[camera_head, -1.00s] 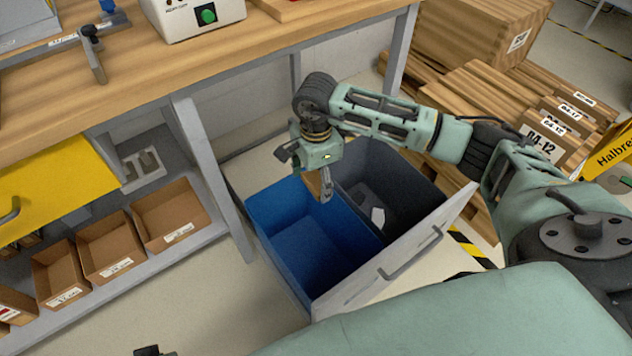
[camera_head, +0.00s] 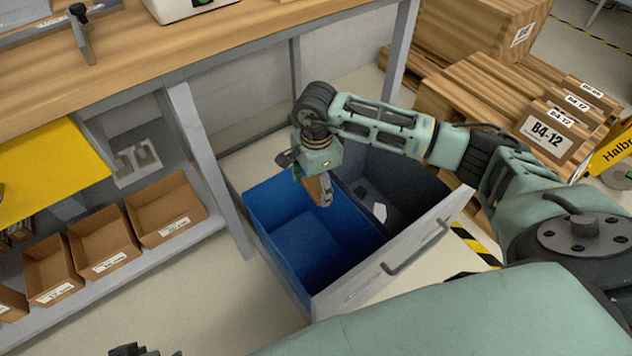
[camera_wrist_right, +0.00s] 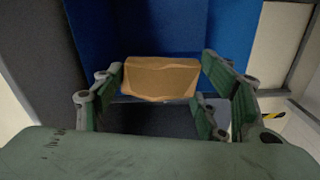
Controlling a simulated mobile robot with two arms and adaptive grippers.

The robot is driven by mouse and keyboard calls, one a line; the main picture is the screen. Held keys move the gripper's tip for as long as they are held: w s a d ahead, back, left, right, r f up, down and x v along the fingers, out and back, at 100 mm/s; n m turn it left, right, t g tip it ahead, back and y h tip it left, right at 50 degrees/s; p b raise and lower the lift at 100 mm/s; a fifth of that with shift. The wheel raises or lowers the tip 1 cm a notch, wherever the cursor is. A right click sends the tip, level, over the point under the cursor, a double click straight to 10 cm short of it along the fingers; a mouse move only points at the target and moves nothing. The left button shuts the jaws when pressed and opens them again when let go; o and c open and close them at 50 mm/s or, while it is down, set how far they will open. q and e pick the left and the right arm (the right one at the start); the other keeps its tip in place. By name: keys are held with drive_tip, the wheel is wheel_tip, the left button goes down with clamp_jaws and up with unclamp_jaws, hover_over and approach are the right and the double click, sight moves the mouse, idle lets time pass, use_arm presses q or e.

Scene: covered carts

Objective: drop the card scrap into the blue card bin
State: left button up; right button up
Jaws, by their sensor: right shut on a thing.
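The card scrap (camera_head: 313,187) is a small brown piece held in my right gripper (camera_head: 322,190). In the right wrist view the scrap (camera_wrist_right: 160,78) lies between the two fingers of my right gripper (camera_wrist_right: 161,82). The blue card bin (camera_head: 308,249) is the left of two bins in a pulled-out cart. The gripper and scrap are over the blue bin's far right part, close to the divide with the dark bin. How far the scrap is above the rim is hard to tell. A small dark part at the bottom edge (camera_head: 134,350) may be my left gripper; its jaws cannot be made out.
The dark grey bin (camera_head: 408,197) to the right holds a white scrap (camera_head: 380,212). The cart's pale front panel (camera_head: 400,255) has a handle. The workbench (camera_head: 150,60) stands at the left, with cardboard trays (camera_head: 104,243) below. Wooden crates (camera_head: 500,85) stand at the back right.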

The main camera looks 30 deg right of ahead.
sight(316, 187)
drive_tip(key=o, duration=0.9)
wheel_tip(316, 187, up, 12)
drive_tip(key=shift+r, duration=0.1)
idle(0.5)
